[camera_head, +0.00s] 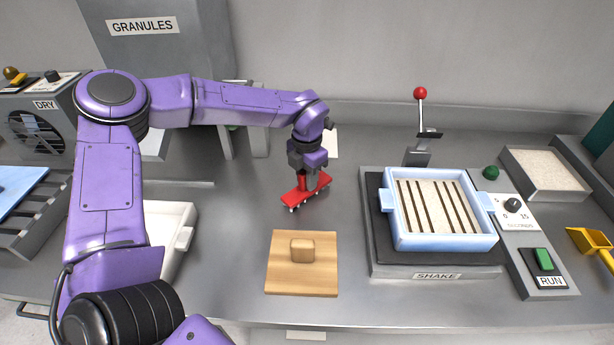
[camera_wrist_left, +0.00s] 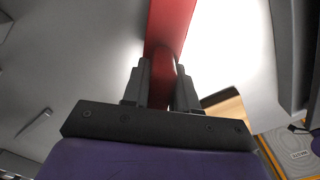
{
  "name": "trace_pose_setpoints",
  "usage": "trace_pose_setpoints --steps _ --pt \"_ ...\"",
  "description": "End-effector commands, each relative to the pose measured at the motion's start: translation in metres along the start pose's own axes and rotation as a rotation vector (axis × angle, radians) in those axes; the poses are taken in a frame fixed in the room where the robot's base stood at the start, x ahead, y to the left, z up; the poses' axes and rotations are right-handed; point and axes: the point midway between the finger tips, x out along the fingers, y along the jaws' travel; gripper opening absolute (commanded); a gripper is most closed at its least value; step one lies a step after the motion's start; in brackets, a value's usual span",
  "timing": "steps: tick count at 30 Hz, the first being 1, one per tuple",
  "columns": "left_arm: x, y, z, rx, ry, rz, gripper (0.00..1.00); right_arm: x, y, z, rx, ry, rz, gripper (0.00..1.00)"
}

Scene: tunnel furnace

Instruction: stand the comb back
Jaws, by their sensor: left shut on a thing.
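The comb (camera_head: 304,192) is red, with a wide bar and short pale teeth along its lower edge. It is upright, just behind the wooden board, at or close to the bench top; I cannot tell if the teeth touch. My left gripper (camera_head: 309,176) is shut on the comb's handle from above. In the left wrist view the red comb (camera_wrist_left: 170,30) runs up between the two dark fingers (camera_wrist_left: 161,85). A light blue tray (camera_head: 398,240) on the shaker holds pale granules with several dark grooves. My right gripper is out of view.
The wooden board (camera_head: 285,280) with a block handle lies in front of the comb. The shaker (camera_head: 380,262) and a red-knobbed lever (camera_head: 420,94) stand right. A white tray (camera_head: 165,215) sits left, partly behind my arm. Bare bench lies between board and shaker.

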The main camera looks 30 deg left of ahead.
Motion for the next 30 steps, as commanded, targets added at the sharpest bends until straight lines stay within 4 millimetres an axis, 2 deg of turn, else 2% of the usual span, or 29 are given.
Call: trace_pose_setpoints --steps 2,3,4,5,12,16,20,24,30 --pt "0.004 0.000 0.000 0.000 0.001 0.000 0.00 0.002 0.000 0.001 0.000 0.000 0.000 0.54" --pt "0.003 0.000 0.000 0.000 0.001 0.000 0.41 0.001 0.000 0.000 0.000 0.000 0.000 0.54" --pt "0.003 0.000 0.000 0.000 0.001 0.000 0.50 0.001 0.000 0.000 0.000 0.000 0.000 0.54" --pt "0.002 0.000 0.000 0.000 0.001 0.000 0.53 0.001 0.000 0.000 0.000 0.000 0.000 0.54" --pt "0.002 0.000 0.000 0.000 0.000 0.000 0.53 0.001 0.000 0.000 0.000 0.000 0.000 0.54" --pt "-0.008 0.000 0.001 -0.001 -0.004 0.001 0.53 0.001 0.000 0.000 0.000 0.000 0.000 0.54" --pt "-0.037 0.000 0.001 -0.001 -0.006 0.001 0.53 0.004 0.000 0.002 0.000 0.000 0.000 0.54" --pt "-0.075 0.000 0.001 -0.001 -0.005 0.002 0.53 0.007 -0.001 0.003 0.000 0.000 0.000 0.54" --pt "-0.112 0.000 0.001 0.000 -0.001 0.001 0.53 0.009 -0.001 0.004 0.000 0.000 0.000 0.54"
